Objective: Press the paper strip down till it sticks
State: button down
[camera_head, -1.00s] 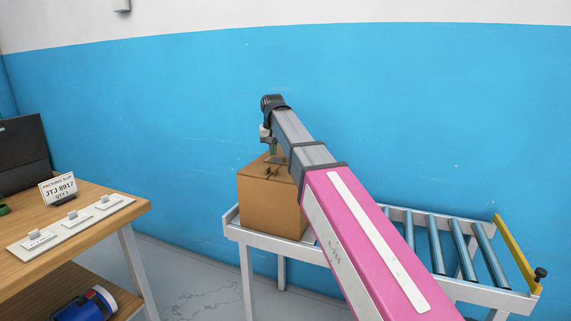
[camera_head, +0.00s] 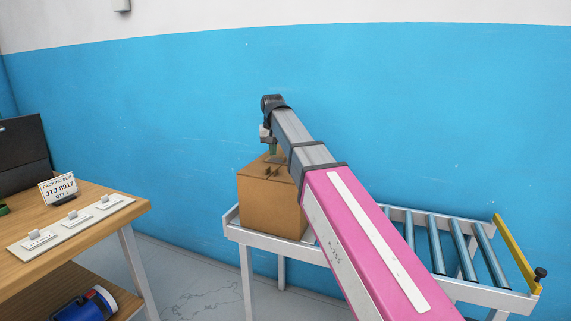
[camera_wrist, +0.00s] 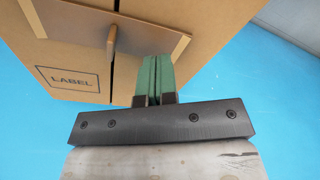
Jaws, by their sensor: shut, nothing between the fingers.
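A brown cardboard box (camera_head: 268,205) stands on the left end of the roller conveyor. In the wrist view the box (camera_wrist: 210,12) fills the upper part, with a printed LABEL outline (camera_wrist: 67,79) on one face. A flat brown strip (camera_wrist: 75,22) lies across the box, with a small upright wooden tab (camera_wrist: 111,40) on it. My gripper (camera_wrist: 154,62) has its green fingers together and empty, with the tips at the near edge of the strip. I cannot tell whether they touch it. In the head view my gripper (camera_head: 273,150) is just above the box top, partly hidden by my arm.
The conveyor (camera_head: 440,240) has open rollers to the right and a yellow end bar (camera_head: 515,250). A wooden table (camera_head: 105,225) at left holds a packing slip sign (camera_head: 59,188) and a white strip with several small holders (camera_head: 72,224). A blue wall stands behind.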

jog(key=shift+f, duration=1.05)
dwell(0.6)
jog(key=shift+r, duration=0.1)
jog(key=shift+r, duration=2.9)
